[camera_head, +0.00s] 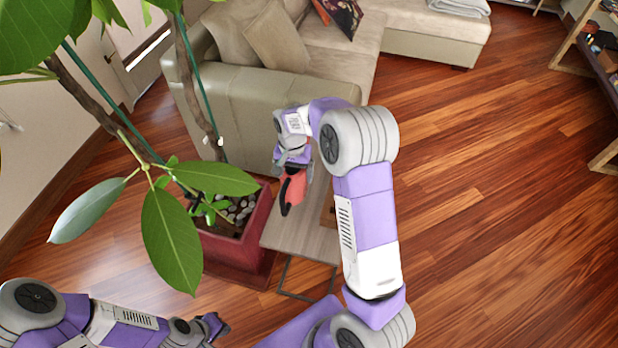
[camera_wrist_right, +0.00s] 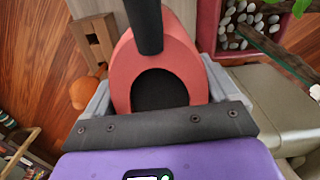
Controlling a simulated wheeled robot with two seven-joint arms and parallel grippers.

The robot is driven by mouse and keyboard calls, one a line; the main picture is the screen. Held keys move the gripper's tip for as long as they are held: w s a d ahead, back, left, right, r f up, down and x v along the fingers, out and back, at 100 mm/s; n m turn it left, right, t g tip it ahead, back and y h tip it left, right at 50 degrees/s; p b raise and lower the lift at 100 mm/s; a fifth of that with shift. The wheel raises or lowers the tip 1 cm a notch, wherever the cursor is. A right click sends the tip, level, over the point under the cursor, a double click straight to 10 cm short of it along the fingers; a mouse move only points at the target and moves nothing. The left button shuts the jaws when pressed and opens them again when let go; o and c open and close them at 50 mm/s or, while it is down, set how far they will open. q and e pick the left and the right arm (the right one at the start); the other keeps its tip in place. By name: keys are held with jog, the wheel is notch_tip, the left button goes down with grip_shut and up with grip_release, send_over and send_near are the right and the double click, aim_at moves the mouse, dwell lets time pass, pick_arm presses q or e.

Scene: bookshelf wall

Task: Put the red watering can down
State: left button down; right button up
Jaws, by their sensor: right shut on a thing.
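The red watering can (camera_head: 296,187) with a dark handle is over the small side table (camera_head: 284,238), near its back end. My right gripper (camera_head: 291,165) is shut on the can. In the right wrist view the red can (camera_wrist_right: 183,60) sits between the two grey fingers, with its dark opening and black handle showing. I cannot tell whether the can's base touches the tabletop. My left gripper (camera_head: 216,328) is low at the left, away from the can and the table; its jaws are too small to read.
A red planter (camera_head: 237,250) with a leafy plant stands left of the table, close beside it. A beige sofa (camera_head: 270,95) is behind. A wooden object (camera_wrist_right: 93,40) and an orange item (camera_wrist_right: 84,93) show near the can. Open wooden floor (camera_head: 480,200) lies to the right.

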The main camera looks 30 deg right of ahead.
notch_tip(320, 180, down, 6)
jog(key=shift+s+r+b, duration=0.1)
jog(key=shift+r+b, duration=0.05)
jog(key=shift+b, duration=0.6)
jog(key=shift+f+b, duration=0.65)
jog(key=shift+f, duration=1.75)
jog(key=shift+f, duration=0.2)
jog(key=o, duration=0.9)
jog(key=shift+r, duration=0.15)
notch_tip(320, 180, up, 12)
jog(key=p, duration=0.3)
